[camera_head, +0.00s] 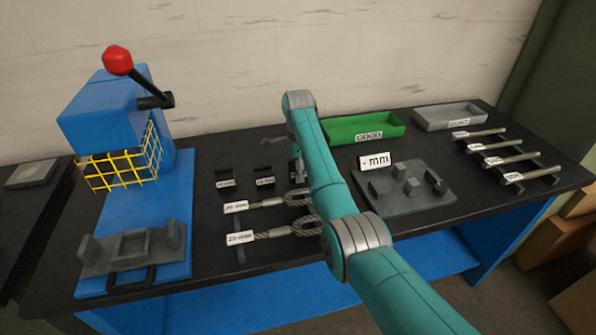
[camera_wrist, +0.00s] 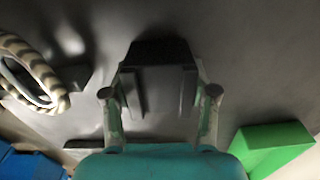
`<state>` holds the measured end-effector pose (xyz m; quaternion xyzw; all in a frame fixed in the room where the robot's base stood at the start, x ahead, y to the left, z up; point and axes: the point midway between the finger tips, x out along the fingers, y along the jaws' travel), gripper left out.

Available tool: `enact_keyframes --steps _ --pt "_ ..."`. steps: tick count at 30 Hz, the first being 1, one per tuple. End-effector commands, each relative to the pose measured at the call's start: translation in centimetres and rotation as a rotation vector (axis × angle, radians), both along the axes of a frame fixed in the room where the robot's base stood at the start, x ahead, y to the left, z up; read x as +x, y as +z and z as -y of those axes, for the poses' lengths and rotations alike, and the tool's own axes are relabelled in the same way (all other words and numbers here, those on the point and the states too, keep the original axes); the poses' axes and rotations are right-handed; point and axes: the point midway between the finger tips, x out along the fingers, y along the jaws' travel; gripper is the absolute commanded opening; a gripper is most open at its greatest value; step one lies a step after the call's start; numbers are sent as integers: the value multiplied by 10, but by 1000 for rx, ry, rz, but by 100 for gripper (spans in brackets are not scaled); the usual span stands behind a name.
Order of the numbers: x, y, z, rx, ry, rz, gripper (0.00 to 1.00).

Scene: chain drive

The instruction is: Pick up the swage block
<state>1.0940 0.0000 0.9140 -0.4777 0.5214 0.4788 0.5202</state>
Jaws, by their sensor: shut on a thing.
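In the wrist view a dark swage block (camera_wrist: 172,92), with a slot and upright walls, sits between the two fingers of my gripper (camera_wrist: 158,80). The fingers are shut on its sides. In the head view my gripper (camera_head: 297,170) is low over the black bench, right of two small dark blocks, one at left (camera_head: 224,173) and one at right (camera_head: 264,170). Both stand behind white labels. My arm and gripper hide most of the held block there, and I cannot tell whether it touches the bench.
Two wire slings (camera_head: 275,232) lie in front of my gripper. A blue press (camera_head: 110,120) with a yellow guard stands left. A green tray (camera_head: 365,127), a grey tray (camera_head: 448,116), a fixture plate (camera_head: 405,200) and several labelled rods (camera_head: 510,157) are to the right.

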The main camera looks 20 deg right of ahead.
Motion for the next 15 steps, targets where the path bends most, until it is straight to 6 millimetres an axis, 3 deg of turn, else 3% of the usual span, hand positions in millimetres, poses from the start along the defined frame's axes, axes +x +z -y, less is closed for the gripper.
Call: enact_keyframes --steps 15 --pt "2 78 0 0 0 8 0"
